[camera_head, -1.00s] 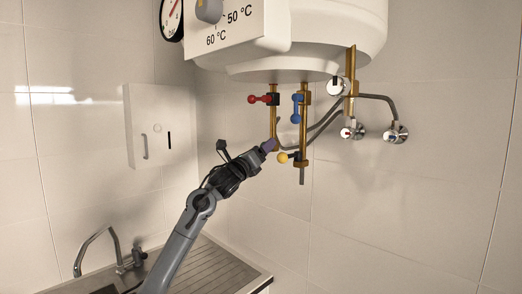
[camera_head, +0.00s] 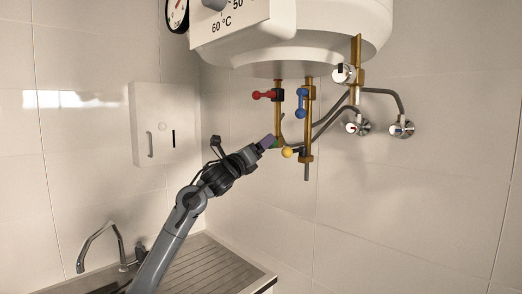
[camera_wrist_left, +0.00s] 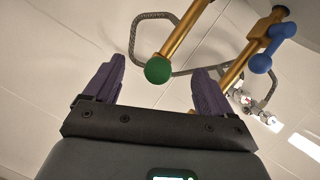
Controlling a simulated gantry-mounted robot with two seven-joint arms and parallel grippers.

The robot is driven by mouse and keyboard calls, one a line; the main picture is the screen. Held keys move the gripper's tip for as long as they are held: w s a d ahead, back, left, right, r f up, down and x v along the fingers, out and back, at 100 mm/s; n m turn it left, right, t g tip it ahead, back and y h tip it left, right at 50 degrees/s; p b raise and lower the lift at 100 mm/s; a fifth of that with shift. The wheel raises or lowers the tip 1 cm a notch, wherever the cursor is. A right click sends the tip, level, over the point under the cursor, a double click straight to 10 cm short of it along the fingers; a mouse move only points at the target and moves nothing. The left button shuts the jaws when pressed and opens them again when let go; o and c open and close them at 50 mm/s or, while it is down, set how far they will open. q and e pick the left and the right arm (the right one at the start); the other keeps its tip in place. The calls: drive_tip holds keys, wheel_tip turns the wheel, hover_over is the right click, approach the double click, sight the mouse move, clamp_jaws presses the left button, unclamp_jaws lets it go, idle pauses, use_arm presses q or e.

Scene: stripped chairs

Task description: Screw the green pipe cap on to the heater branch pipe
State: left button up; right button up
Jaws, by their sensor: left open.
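The green pipe cap (camera_wrist_left: 158,70) is a round green knob at the lower end of a brass branch pipe (camera_wrist_left: 185,36) in the left wrist view. In the head view only a sliver of green (camera_head: 275,144) shows at the bottom of this pipe (camera_head: 278,118), which carries the red-handled valve. My left gripper (camera_head: 267,142) is open just left of the pipe end. In the wrist view its purple fingers stand apart on either side of the cap, with gaps. How far the cap is threaded cannot be told. My right gripper is not in view.
The white heater (camera_head: 320,35) hangs above. A second brass pipe (camera_head: 308,125) with blue (camera_head: 301,102) and yellow (camera_head: 288,152) handles stands close to the right. Grey hoses run to wall taps (camera_head: 402,127).

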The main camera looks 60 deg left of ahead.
use_arm(q)
drive_tip(key=n+g+h+p, duration=0.2)
drive_tip(key=n+p, duration=0.8)
drive_tip(key=n+g+h+p, duration=0.2)
drive_tip(key=n+p, duration=0.8)
drive_tip(key=p, duration=0.1)
drive_tip(key=n+g+h+p, duration=0.2)
drive_tip(key=n+h+p, duration=0.1)
drive_tip(key=n+p, duration=0.7)
drive_tip(key=shift+a+r+n+g+p, duration=0.1)
drive_tip(key=shift+r+n+g+p, duration=0.2)
drive_tip(key=shift+r+n+p, duration=0.1)
